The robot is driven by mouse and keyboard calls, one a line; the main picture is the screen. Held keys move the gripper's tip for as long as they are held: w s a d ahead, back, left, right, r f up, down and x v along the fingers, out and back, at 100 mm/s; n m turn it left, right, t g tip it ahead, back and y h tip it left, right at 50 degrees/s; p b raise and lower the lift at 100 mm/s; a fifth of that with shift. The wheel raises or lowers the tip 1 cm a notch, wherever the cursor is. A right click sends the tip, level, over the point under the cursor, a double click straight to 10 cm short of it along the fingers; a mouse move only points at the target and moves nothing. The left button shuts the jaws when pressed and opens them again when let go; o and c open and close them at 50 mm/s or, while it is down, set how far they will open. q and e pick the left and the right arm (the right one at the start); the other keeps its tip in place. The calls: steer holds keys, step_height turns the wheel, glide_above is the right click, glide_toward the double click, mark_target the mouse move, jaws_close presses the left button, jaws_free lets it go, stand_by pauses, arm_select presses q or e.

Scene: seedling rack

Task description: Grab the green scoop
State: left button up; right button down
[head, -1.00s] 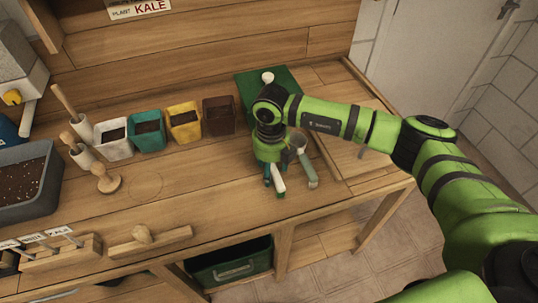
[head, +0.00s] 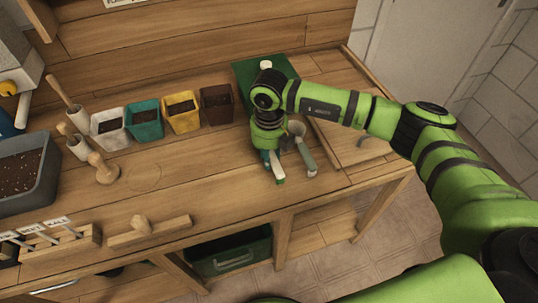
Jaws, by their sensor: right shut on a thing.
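My right gripper (head: 274,152) is low over the front of the bench, with my green wrist above it hiding most of its fingers. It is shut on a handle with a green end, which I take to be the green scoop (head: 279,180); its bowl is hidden. A second scoop with a grey-green handle (head: 307,158) and a round grey bowl lies just to the right, close beside the gripper. I cannot tell whether they touch. My left gripper is not in view.
A green board (head: 245,75) with a white round object lies behind my wrist. Several coloured pots with soil, the nearest brown (head: 216,105), stand to the left. A wooden panel (head: 345,140) lies to the right. A dark green crate (head: 230,255) sits below.

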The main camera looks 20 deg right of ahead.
step_height(320, 180, up, 3)
steer(key=shift+f+b, duration=0.1)
steer(key=shift+b, duration=0.6)
steer(key=s+d+r+b, duration=0.3)
steer(key=s+d+r, duration=0.4)
steer(key=s, duration=0.2)
steer(key=shift+d+r, duration=0.15)
steer(key=shift+d, duration=0.15)
